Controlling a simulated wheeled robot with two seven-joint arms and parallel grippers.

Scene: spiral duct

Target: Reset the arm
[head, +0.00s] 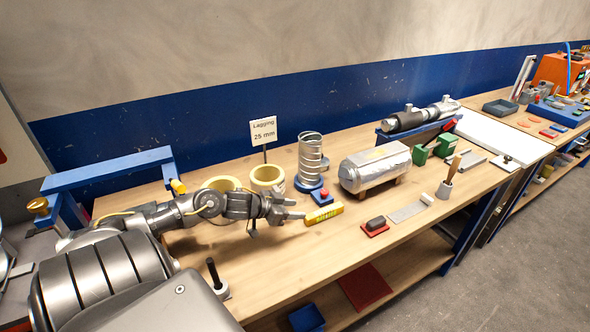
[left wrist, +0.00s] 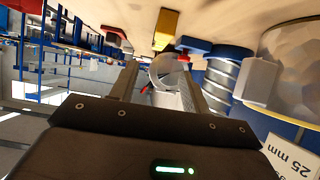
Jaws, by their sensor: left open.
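My left arm reaches in from the left over the wooden bench (head: 280,262). My left gripper (head: 299,208) is open above the bench, with nothing between its fingers. Its tips point right, toward a yellow labelled block (head: 323,214) that lies close by. The left wrist view shows the two spread fingers (left wrist: 158,88), with a silvery rounded thing beyond them. A silver spiral duct (head: 310,158) stands upright on a blue base behind the gripper; it also shows in the left wrist view (left wrist: 221,78). My right gripper is not in view.
Pale yellow rings (head: 267,177) stand behind my forearm, beside a "Lagging 25 mm" sign (head: 263,132). A silver tank (head: 375,168) on a wooden cradle stands right of the duct.

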